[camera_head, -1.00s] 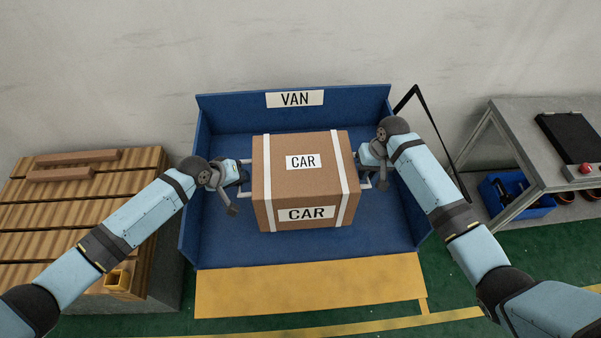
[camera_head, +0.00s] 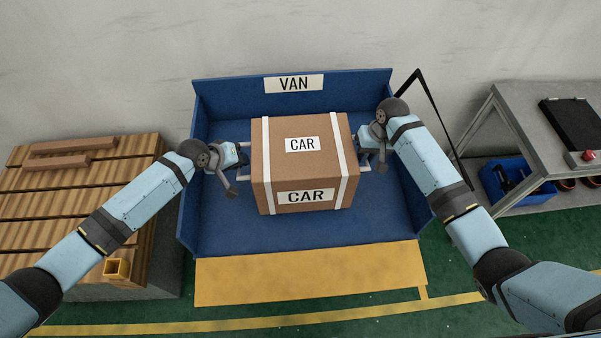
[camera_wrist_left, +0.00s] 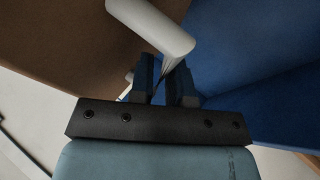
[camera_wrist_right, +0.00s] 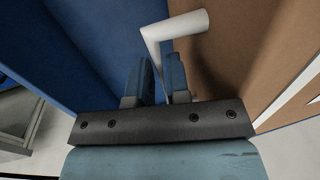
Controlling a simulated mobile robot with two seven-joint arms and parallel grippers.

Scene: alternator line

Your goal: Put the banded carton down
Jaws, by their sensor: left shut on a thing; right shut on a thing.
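The banded carton (camera_head: 302,165) is a brown box with two white bands and two CAR labels. It shows upright between my grippers, over the bed of the blue bin marked VAN (camera_head: 225,237). My left gripper (camera_head: 241,160) is shut on the white handle at the carton's left side, which also shows in the left wrist view (camera_wrist_left: 155,25). My right gripper (camera_head: 364,155) is shut on the white handle at its right side, seen in the right wrist view (camera_wrist_right: 180,27). I cannot tell whether the carton's underside touches the bin floor.
A yellow flap (camera_head: 310,275) lies at the bin's front. A slatted wooden pallet (camera_head: 70,205) with brown bars stands to the left. A grey table (camera_head: 515,120) and a blue crate (camera_head: 518,190) stand to the right. A black bar leans by the bin's right wall.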

